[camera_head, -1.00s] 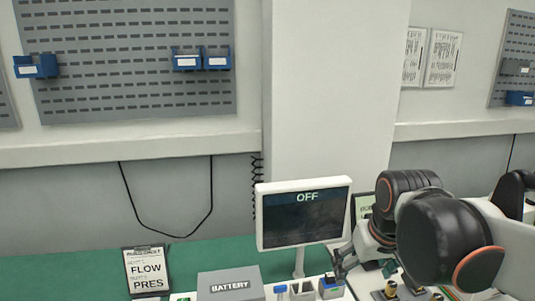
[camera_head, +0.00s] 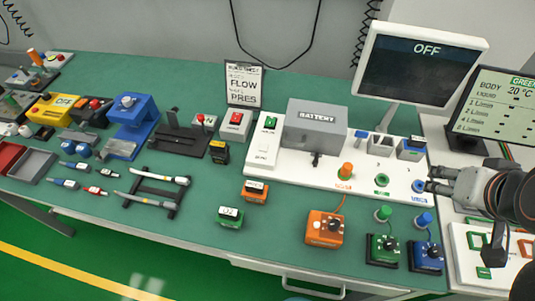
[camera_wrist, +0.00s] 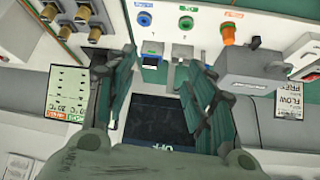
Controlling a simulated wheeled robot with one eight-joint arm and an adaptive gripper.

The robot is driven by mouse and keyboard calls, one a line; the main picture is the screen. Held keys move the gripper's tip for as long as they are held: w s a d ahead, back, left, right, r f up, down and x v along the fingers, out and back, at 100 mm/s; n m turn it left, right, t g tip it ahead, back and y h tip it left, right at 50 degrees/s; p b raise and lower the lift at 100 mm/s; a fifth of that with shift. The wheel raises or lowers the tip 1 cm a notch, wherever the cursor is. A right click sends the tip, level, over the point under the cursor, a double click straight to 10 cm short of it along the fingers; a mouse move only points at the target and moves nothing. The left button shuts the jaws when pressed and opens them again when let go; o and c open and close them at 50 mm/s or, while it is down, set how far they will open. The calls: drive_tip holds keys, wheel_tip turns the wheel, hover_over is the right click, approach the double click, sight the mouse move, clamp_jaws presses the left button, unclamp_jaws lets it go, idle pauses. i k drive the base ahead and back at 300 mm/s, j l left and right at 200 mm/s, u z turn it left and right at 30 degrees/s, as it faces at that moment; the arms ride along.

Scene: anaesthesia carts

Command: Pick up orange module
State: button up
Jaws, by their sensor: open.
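A small orange module (camera_head: 255,191) with a pale top lies on the green bench, left of centre in the head view. A green module (camera_head: 230,217) of like size lies just in front of it. My gripper (camera_head: 432,180) is at the right, by the white panel's right end, well away from the small orange module. The wrist view shows my gripper (camera_wrist: 158,75) open, with nothing between its fingers; the small orange module is not visible there.
The white panel (camera_head: 290,176) carries the grey battery box (camera_head: 315,125) and a blue module (camera_head: 411,149). The monitor (camera_head: 420,65) stands behind. Green (camera_head: 383,250) and blue (camera_head: 427,255) knob boxes stand at the front right. The bench left of the green module is partly clear.

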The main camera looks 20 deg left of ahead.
sight(253, 192)
drive_tip(key=u, duration=1.65)
drive_tip(key=j+z, duration=0.15)
drive_tip(key=j, duration=0.75)
